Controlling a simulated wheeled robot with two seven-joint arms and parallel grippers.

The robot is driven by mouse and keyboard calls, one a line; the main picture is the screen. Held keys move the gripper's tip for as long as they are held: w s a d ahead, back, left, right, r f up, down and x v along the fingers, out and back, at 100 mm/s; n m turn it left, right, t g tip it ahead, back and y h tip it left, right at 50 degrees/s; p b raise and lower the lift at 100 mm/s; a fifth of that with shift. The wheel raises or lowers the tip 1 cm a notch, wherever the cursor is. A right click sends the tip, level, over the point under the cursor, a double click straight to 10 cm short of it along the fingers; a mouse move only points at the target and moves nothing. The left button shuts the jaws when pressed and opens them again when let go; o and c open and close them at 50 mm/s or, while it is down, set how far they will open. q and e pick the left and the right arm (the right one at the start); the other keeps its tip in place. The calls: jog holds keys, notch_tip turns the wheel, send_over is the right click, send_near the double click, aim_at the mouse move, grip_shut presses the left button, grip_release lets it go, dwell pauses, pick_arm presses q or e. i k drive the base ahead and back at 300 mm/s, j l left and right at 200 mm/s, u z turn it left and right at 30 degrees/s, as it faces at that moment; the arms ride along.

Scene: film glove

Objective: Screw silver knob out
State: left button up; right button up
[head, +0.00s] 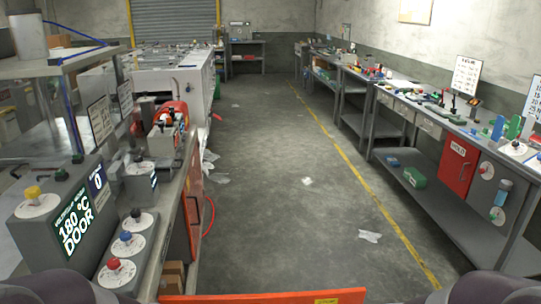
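Several knobs on white round dials stand on the machine at the left: a yellow knob (33,192), a black knob (135,213), a blue knob (125,237) and a red knob (114,264). A small box behind them carries another white dial (138,168) with a small knob whose colour I cannot make out well. I cannot tell which knob, if any, is the silver one. More dials sit on the right bench, too small to read. Neither of my grippers is in view.
A grey machine panel (75,222) reads "180 °C DOOR". A long workbench (455,205) with tools and a red box (457,166) lines the right wall. The concrete aisle (290,210) between is mostly open, with scattered litter (369,236) and a yellow line.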

aim_at(162, 283)
jog(key=u, duration=0.85)
jog(key=i+l+u, duration=0.2)
jog(key=l+u, duration=0.25)
jog(key=i+l+u, duration=0.1)
jog(key=l+u, duration=0.35)
jog(key=l, duration=0.25)
jog(key=l+u, duration=0.45)
jog(key=l, duration=0.15)
jog(key=k+l, duration=0.7)
